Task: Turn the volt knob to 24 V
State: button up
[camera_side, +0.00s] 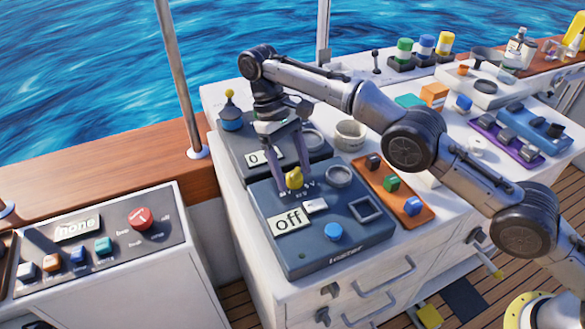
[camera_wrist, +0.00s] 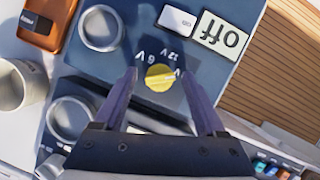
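The yellow volt knob (camera_side: 294,178) sits on the dark blue panel (camera_side: 263,212) of the engine unit. It shows in the wrist view (camera_wrist: 160,77), with labels reading 6 V and 12 V along its far side and another V partly hidden by my right-hand finger. The knob's pale ridge seems to point right, toward that partly hidden label. My gripper (camera_side: 295,166) reaches down over the knob. In the wrist view my gripper (camera_wrist: 159,73) is open, with one finger on each side of the knob and visible gaps between. The display (camera_side: 289,219) reads "off".
A white switch (camera_side: 315,205), a blue button (camera_side: 333,231), a round ring (camera_side: 338,176) and a square frame (camera_side: 365,208) surround the knob. An orange switch block (camera_side: 395,189) stands to the right. A second dark panel with a yellow-topped lever (camera_side: 230,108) lies behind.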

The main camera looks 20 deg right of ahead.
dwell(0.4)
